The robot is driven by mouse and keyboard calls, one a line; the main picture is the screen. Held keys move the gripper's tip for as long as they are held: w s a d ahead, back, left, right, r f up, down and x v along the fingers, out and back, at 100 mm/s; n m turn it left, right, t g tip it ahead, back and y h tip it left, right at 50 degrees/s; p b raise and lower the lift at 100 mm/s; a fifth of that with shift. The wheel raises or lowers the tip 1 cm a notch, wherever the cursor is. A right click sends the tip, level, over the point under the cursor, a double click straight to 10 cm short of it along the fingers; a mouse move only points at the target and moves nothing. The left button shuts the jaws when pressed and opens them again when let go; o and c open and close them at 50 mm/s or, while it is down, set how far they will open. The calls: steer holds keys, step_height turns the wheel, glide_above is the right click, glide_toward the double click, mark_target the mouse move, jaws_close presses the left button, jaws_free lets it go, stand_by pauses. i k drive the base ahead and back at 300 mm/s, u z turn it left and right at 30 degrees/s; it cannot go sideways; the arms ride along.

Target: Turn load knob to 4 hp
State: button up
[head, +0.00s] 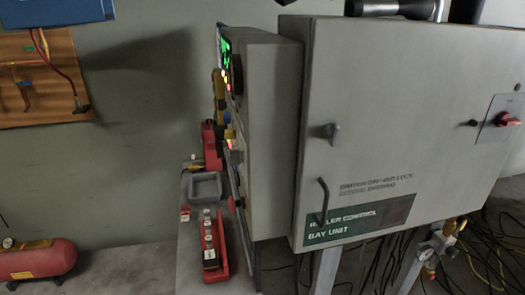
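A grey control box (268,130) stands in the middle of the head view. Its front panel faces left and shows only at a steep slant. A lit green display (225,50) is near the top of that panel, with a round black part (237,75) at its edge. Small yellow and red lit or coloured parts run down the panel below. I cannot tell which part is the load knob, nor read any setting or scale. My gripper is not in view.
A large grey cabinet (420,90) labelled roller control bay unit fills the right, with a red switch (508,119). A narrow bench with a grey tray (205,187) and a red rack (212,248) lies below the panel. A red tank (35,260) stands at lower left. Cables cover the right floor.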

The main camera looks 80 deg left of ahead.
mark_target(226, 116)
steer(key=u, duration=3.2)
steer(key=i, duration=0.5)
steer(key=z, duration=0.2)
steer(key=k, duration=0.4)
steer(key=u, duration=1.05)
steer(key=i, duration=0.7)
steer(key=u, duration=0.1)
